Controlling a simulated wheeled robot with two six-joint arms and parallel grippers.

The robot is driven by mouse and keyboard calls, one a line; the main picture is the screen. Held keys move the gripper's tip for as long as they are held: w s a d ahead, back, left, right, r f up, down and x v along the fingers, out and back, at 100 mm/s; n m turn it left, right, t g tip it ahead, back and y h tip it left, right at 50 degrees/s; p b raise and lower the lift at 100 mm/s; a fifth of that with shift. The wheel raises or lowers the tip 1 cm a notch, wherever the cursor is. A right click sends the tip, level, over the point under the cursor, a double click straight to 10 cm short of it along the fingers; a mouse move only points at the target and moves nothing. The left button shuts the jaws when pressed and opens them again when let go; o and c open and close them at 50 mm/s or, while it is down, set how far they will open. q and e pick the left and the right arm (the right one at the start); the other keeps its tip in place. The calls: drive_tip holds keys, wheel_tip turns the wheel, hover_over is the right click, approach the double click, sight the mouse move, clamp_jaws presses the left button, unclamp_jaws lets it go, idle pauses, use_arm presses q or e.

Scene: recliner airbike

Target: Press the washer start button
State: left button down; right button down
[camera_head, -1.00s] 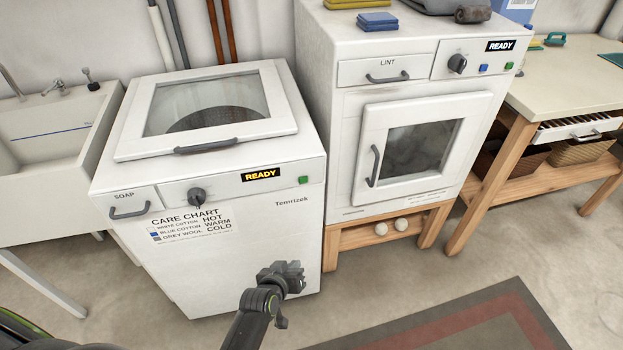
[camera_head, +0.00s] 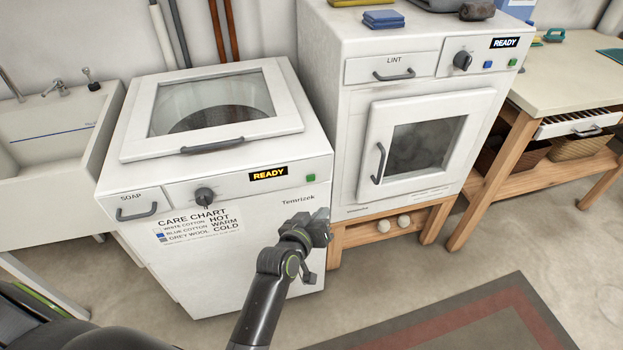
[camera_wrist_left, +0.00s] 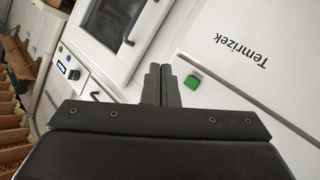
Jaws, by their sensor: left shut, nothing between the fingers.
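The washer (camera_head: 262,240) is the white top-loading machine on the left in the head view, with its glass lid closed. Its display (camera_head: 268,173) reads READY. The green start button (camera_head: 311,178) sits at the right end of its front panel. In the left wrist view the green button (camera_wrist_left: 192,82) shows just right of the fingertips, with no contact that I can make out. My left gripper (camera_head: 318,225) is shut and empty, in front of the washer and below the button in the head view. Its fingers (camera_wrist_left: 161,82) are together in the wrist view. My right gripper is not in view.
The dryer (camera_head: 350,110) stands right of the washer, its door closed, with its own green and blue buttons and a READY display. A sink (camera_head: 50,150) is at left and a wooden table (camera_head: 560,80) at right. Open floor and a rug (camera_head: 470,320) lie in front.

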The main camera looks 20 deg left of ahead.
sight(311, 178)
use_arm(q)
drive_tip(key=w+a+b, duration=0.1)
drive_tip(key=w+a, duration=0.3)
drive_tip(key=w, duration=0.3)
drive_tip(key=shift+a+b, duration=0.4)
idle(0.6)
drive_tip(key=shift+w+a, duration=0.1)
drive_tip(key=shift+w, duration=0.05)
idle(1.1)
drive_tip(key=shift+w+a, duration=0.15)
drive_tip(key=shift+w, duration=0.1)
drive_tip(key=shift+w+a, duration=0.2)
drive_tip(key=shift+w, duration=0.1)
idle(0.7)
drive_tip(key=shift+s+d, duration=0.1)
drive_tip(key=shift+s, duration=0.05)
drive_tip(key=shift+s+d+p, duration=0.35)
drive_tip(key=shift+s+p, duration=0.2)
drive_tip(key=shift+p, duration=0.05)
